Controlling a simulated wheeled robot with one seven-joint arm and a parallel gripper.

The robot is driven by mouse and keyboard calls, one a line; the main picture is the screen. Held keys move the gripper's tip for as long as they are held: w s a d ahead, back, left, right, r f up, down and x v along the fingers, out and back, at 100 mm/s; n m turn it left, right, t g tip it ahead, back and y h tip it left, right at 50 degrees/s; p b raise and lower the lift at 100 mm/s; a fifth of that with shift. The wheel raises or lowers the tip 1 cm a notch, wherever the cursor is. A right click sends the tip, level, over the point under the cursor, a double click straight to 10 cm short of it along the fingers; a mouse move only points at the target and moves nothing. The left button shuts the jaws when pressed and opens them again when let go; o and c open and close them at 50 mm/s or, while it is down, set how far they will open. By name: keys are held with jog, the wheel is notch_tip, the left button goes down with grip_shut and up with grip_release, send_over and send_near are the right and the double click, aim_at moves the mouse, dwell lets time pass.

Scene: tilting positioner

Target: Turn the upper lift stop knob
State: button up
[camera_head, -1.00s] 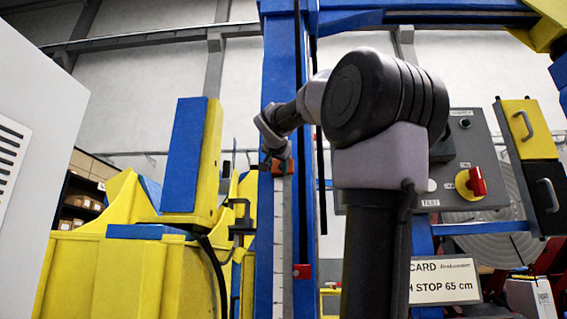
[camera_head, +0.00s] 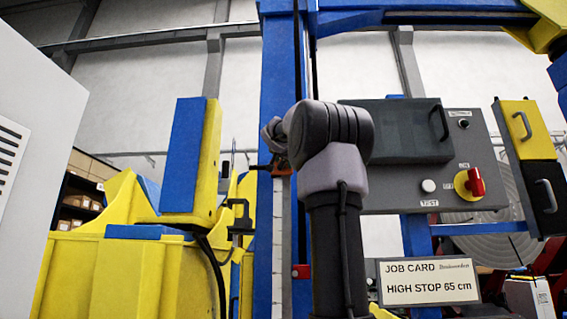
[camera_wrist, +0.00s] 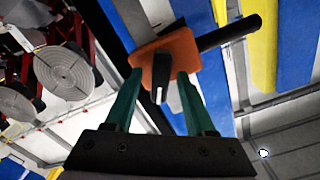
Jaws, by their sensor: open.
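The upper lift stop is an orange block (camera_wrist: 180,52) in the wrist view. A dark knob (camera_wrist: 161,72) with a white mark stands out from its face. My gripper (camera_wrist: 158,76) is open, with one green finger on each side of the knob. The fingertips overlap the block's edge in the picture; I cannot tell whether they touch the block or the knob. In the head view the orange stop (camera_head: 284,171) shows small on the blue column (camera_head: 276,75), partly behind my wrist, and my fingers are not clear there.
A grey control panel (camera_head: 400,190) with a red switch (camera_head: 475,182) stands to the right, above a job card (camera_head: 428,282) reading "HIGH STOP 65 cm". A yellow and blue structure (camera_head: 190,160) stands to the left.

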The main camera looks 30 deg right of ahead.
grip_shut()
jog(key=shift+w+n, duration=0.1)
jog(key=shift+n, duration=0.2)
jog(key=n, duration=1.1)
jog(key=shift+w+a+n, duration=0.2)
jog(key=shift+n, duration=0.1)
jog(key=n, duration=0.6)
jog(key=shift+a+f, duration=0.1)
jog(key=shift+f, duration=0.05)
jog(key=n, duration=0.5)
jog(key=shift+f+n, duration=0.15)
jog(key=shift+n, duration=0.15)
